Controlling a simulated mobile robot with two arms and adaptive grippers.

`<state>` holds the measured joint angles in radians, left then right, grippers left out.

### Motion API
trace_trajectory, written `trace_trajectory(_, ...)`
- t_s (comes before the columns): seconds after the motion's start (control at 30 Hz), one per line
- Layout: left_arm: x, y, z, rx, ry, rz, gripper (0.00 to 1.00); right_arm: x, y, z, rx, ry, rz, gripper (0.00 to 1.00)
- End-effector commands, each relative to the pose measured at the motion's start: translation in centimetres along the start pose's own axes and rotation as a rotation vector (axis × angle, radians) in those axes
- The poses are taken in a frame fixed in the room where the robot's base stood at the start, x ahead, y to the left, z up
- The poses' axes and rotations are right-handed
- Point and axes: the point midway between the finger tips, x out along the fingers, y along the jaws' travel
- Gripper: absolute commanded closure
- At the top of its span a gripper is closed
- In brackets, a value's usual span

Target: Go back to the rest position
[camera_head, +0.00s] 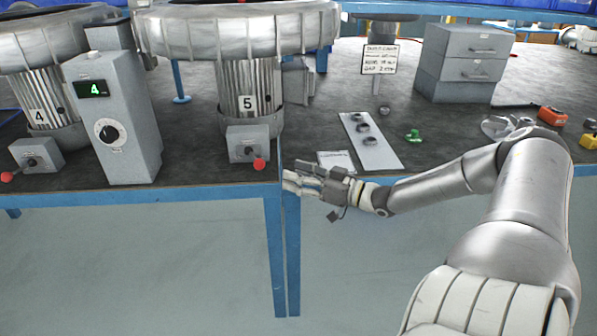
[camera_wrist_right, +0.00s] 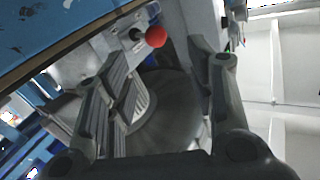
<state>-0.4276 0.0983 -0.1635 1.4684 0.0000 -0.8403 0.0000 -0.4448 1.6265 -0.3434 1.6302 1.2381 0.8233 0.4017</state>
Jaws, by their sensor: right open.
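My right gripper (camera_head: 305,182) is in front of the bench's blue front edge in the head view, a little right of blower 5. Its fingers point left. In the right wrist view the two fingers of the right gripper (camera_wrist_right: 160,100) stand apart with nothing held between them. Beyond them in that view show a red knob (camera_wrist_right: 156,37) and grey machine parts. My left gripper is not in view.
Blower 5 (camera_head: 247,90) has a control box (camera_head: 250,142) with a red knob (camera_head: 259,164) close to the gripper. A grey box with a dial (camera_head: 115,130) stands further left. A white strip with rings (camera_head: 372,148), a green part (camera_head: 413,135) and drawers (camera_head: 464,62) are on the bench.

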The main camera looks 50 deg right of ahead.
Motion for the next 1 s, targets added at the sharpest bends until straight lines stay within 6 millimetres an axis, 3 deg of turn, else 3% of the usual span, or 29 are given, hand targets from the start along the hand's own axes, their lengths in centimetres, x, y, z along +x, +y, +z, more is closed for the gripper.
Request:
trace_trajectory(0.7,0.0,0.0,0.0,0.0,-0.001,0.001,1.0,-0.2,0.0,0.6,0.002,-0.008,0.005,0.5)
trace_trajectory(0.77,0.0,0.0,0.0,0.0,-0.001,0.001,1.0,-0.5,0.1,1.6,0.002,-0.025,0.012,0.5)
trace_trajectory(0.87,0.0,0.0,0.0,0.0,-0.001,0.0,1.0,-1.2,0.1,4.9,0.003,-0.076,0.034,0.5)
trace_trajectory(1.0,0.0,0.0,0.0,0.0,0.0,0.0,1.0,-2.7,-0.4,11.7,-0.008,-0.193,0.077,0.5)
